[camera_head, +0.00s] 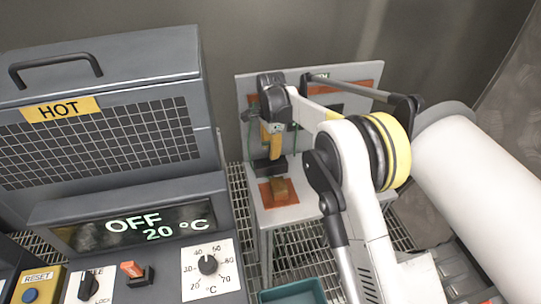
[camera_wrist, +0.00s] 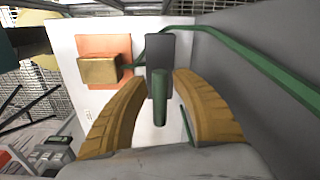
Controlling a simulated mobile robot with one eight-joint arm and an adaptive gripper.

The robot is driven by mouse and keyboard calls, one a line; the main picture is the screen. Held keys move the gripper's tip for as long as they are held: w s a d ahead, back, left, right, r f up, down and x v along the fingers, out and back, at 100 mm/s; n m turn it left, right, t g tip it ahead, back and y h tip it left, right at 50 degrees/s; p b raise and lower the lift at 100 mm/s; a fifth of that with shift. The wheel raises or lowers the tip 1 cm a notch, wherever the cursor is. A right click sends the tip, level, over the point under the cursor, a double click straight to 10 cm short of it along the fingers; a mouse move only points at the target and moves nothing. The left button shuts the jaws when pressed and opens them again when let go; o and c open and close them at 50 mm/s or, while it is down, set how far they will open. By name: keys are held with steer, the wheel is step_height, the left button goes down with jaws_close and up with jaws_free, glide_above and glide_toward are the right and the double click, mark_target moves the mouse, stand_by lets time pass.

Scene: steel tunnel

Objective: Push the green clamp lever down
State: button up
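The green clamp lever (camera_wrist: 160,98) is a short dark-green rod in the wrist view, in front of a dark grey block (camera_wrist: 160,52). My gripper (camera_wrist: 161,76) is open, with one ochre finger on each side of the lever and a visible gap to each. I cannot tell how far the lever is swung. In the head view my gripper (camera_head: 272,152) points down in front of the grey panel, above a dark block (camera_head: 268,165). The lever cannot be made out there.
A brass-coloured block (camera_wrist: 99,70) on an orange plate (camera_wrist: 105,47) sits left of the lever; a green cable (camera_wrist: 255,62) runs right. The stand's backboard (camera_head: 360,92) rises behind. A grey oven marked HOT (camera_head: 105,110) stands left. A teal tray (camera_head: 292,294) is below.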

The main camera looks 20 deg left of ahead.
steer(key=shift+f, duration=0.95)
jaws_close()
